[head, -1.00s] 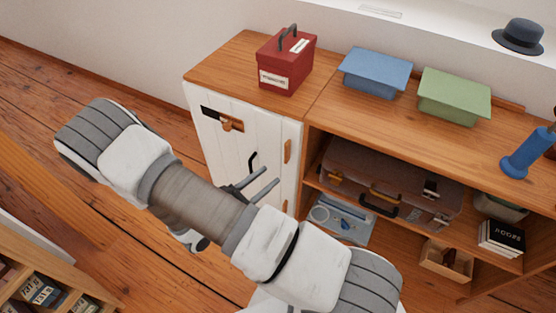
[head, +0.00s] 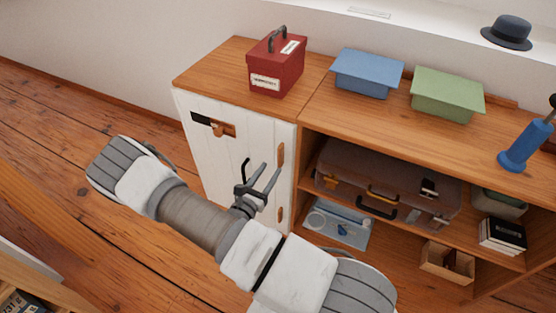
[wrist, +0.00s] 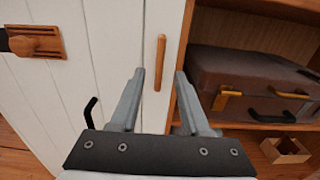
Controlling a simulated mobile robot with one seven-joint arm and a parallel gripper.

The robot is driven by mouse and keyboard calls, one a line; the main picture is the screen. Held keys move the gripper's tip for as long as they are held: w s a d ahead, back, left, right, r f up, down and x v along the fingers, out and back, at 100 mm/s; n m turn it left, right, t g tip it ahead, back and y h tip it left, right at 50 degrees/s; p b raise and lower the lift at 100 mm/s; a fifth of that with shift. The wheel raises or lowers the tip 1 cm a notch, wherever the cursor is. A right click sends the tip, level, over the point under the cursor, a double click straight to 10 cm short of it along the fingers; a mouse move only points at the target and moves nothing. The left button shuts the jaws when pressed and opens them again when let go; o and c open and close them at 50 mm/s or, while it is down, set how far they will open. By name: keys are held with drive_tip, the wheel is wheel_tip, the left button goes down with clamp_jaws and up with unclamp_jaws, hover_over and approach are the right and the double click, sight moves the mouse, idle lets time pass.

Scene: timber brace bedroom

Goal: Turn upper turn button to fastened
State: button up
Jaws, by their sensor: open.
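The upper turn button (head: 281,154) is a slim wooden bar standing upright near the right edge of the white plank door (head: 205,150). In the wrist view the upper turn button (wrist: 161,62) shows between and beyond my fingertips, on white wood. My gripper (head: 271,169) is in front of the door, just below and left of the upper button in the head view. In the wrist view my gripper (wrist: 160,72) has its two fingers apart with nothing held. A second, lower wooden button (head: 280,214) is further down the same edge. I cannot tell whether a fingertip touches the upper button.
A black bent handle (head: 246,171) sticks out from the door left of my gripper. A wooden latch piece (head: 222,129) is at the door's upper left. A brown suitcase (head: 385,185) lies on the open shelf to the right. A red box (head: 277,66) stands on top.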

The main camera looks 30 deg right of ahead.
sight(279, 157)
drive_tip(key=b+x, duration=0.1)
drive_tip(key=x, duration=0.5)
drive_tip(key=shift+w+d, duration=0.15)
drive_tip(key=shift+d, duration=0.15)
clamp_jaws()
